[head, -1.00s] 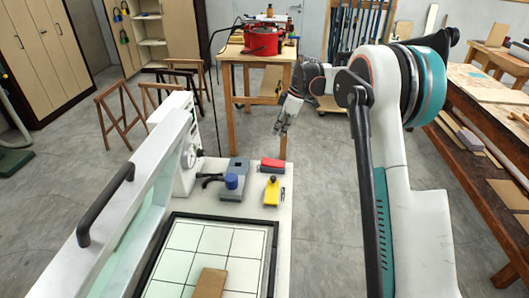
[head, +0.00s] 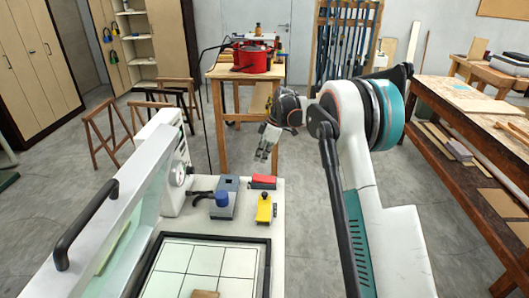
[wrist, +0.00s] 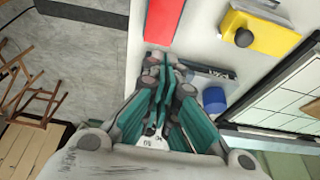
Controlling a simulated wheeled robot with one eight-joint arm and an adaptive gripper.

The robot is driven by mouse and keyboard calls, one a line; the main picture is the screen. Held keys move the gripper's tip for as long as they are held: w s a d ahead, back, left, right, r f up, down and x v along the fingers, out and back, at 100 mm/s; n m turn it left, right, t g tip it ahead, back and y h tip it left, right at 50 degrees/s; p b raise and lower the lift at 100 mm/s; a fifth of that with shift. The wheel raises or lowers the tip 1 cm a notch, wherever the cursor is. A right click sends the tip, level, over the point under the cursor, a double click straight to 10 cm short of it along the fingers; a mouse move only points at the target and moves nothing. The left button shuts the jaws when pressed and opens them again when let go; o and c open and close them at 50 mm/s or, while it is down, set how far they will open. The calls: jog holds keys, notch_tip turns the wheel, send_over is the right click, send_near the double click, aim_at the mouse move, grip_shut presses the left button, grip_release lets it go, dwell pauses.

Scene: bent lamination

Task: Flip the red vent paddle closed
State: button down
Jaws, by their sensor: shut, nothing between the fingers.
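The red vent paddle (head: 264,181) sits on the far right corner of the white machine deck. It looks like a red block with a dark grey lower part. In the wrist view the red piece (wrist: 163,20) lies just beyond the fingertips. My gripper (head: 263,155) is shut and empty, just beyond the paddle in the head view, with fingers pointing down. In the wrist view the shut fingertips (wrist: 163,62) appear apart from the red piece; the exact height gap cannot be told.
A yellow block with a black knob (head: 264,208) and a grey block with a blue knob (head: 222,200) stand close to the paddle. A white dial housing (head: 176,175) and the hinged lid (head: 120,205) are on the left. Open floor lies beyond the deck.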

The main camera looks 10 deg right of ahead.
aim_at(255, 177)
jog(key=x, duration=0.2)
jog(key=b+x, duration=0.1)
jog(key=x, duration=0.2)
jog(key=b+x, duration=0.1)
jog(key=x, duration=0.1)
jog(key=shift+s+d+f, duration=0.1)
jog(key=shift+d+f, duration=0.2)
jog(key=shift+f, duration=0.1)
jog(key=shift+a+f+h, duration=0.25)
jog(key=shift+f+h, duration=0.2)
jog(key=shift+h, duration=0.05)
jog(key=shift+d+r, duration=0.1)
jog(key=shift+d, duration=0.05)
jog(key=shift+s+d+r, duration=0.15)
jog(key=shift+d+r, duration=0.15)
jog(key=shift+d, duration=0.25)
jog(key=shift+a+r+p, duration=0.1)
jog(key=shift+r+p, duration=0.3)
notch_tip(255, 177, up, 13)
jog(key=p, duration=0.4)
